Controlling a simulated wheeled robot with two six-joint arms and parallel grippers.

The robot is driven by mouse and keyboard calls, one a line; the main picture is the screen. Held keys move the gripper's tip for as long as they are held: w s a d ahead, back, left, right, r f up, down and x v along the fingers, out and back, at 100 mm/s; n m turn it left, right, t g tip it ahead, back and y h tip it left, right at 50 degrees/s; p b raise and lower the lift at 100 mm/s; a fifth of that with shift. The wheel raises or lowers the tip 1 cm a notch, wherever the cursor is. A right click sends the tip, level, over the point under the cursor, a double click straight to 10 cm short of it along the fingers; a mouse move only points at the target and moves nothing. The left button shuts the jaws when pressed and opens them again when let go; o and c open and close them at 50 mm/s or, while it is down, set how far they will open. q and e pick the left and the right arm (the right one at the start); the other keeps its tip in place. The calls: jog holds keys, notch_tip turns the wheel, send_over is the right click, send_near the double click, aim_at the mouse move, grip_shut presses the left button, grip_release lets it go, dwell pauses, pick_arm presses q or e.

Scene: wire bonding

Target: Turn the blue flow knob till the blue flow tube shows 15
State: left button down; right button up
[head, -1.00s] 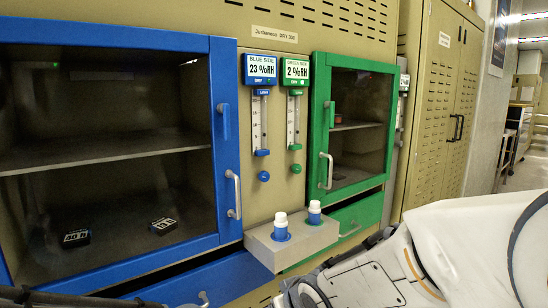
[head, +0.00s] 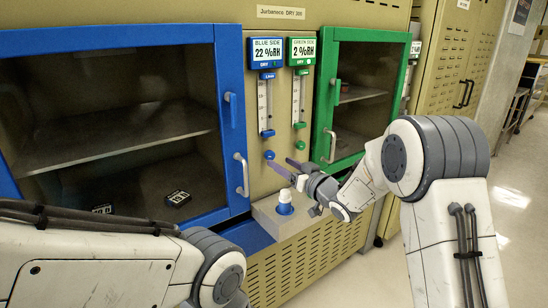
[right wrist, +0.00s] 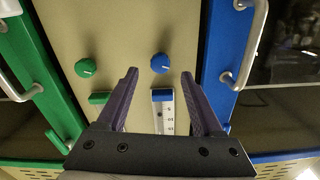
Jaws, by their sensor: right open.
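The blue flow knob (head: 269,155) is a small round knob on the tan panel, below the blue flow tube (head: 265,108). The tube's reading is too small to tell in the head view. My right gripper (head: 287,167) is open, its purple fingers pointing at the panel near the knob. In the right wrist view the blue knob (right wrist: 161,63) shows between and just beyond the open fingertips (right wrist: 159,73), apart from both. The tube's lower scale (right wrist: 164,112) shows between the fingers. My left arm is at the lower left of the head view; its gripper is out of view.
The green knob (head: 301,145) and green flow tube (head: 299,98) are close to the right. A blue-framed door with a handle (head: 241,174) is on the left, a green-framed door (head: 324,100) on the right. A white-capped bottle (head: 285,203) stands on a ledge (head: 268,219) below.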

aim_at(272, 157)
jog(key=x, duration=0.5)
grip_shut()
